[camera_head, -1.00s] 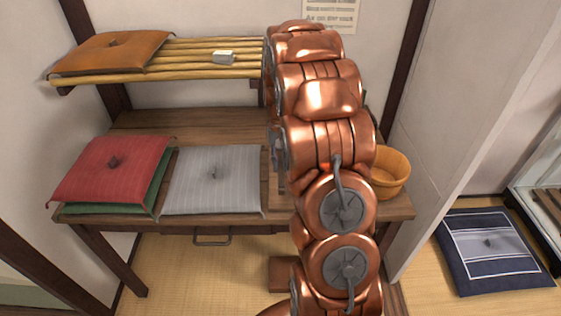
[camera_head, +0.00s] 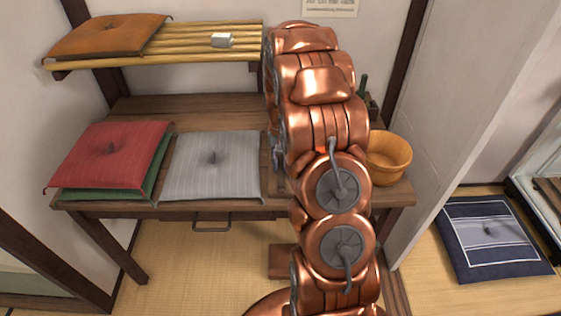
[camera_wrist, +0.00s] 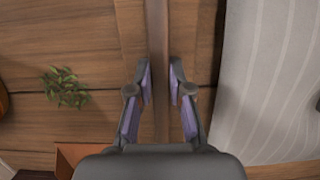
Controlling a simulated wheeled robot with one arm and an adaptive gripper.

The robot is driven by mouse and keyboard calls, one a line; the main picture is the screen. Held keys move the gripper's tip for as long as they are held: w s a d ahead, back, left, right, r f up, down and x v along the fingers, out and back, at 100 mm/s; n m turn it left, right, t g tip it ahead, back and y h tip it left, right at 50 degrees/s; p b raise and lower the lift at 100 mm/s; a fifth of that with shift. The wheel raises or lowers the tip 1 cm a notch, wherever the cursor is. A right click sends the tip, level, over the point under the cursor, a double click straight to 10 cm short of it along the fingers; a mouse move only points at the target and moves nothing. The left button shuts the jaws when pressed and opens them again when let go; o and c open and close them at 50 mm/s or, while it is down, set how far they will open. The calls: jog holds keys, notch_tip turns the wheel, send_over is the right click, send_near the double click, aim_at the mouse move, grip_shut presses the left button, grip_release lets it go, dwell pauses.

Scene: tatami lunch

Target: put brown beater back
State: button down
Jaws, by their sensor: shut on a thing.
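In the wrist view my gripper (camera_wrist: 160,78) points down at the table with its two purple-padded fingers close on either side of a narrow brown strip (camera_wrist: 157,40). I take this strip to be the brown beater, held between the fingertips; its far end runs out of the top of the picture and its near end is hidden by my gripper. In the head view my copper arm hides the gripper and the beater.
A grey striped cushion (camera_head: 213,165) lies left of my arm, beside a red cushion (camera_head: 112,155) on a green one. A wooden tub (camera_head: 388,157) stands right. A bamboo shelf (camera_head: 200,52) bears an orange cushion (camera_head: 108,37) and a small white block (camera_head: 221,40). A plant (camera_wrist: 65,88) shows in the wrist view.

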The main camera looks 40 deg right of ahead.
jog(key=c, duration=1)
grip_release()
jog(key=shift+r, duration=0.1)
notch_tip(320, 180, up, 12)
jog(key=w+d, duration=0.1)
jog(key=w, duration=0.1)
jog(key=shift+d+f, duration=0.2)
